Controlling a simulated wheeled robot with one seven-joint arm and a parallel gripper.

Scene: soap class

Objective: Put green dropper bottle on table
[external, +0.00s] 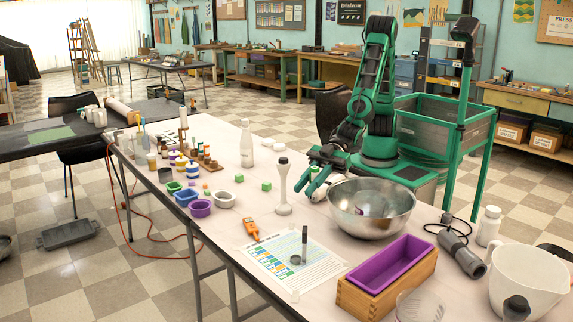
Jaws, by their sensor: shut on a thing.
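My gripper (314,184) is low over the right part of the table (215,250), between the white stick blender and the steel bowl. No other green dropper bottle is clear on the table.
The white stick blender (284,188) stands just left of my gripper, and the steel bowl (371,213) is just right. A white bottle (247,146), green cubes (266,186) and several small bowls stand farther left. A purple mould (390,272) is in front.

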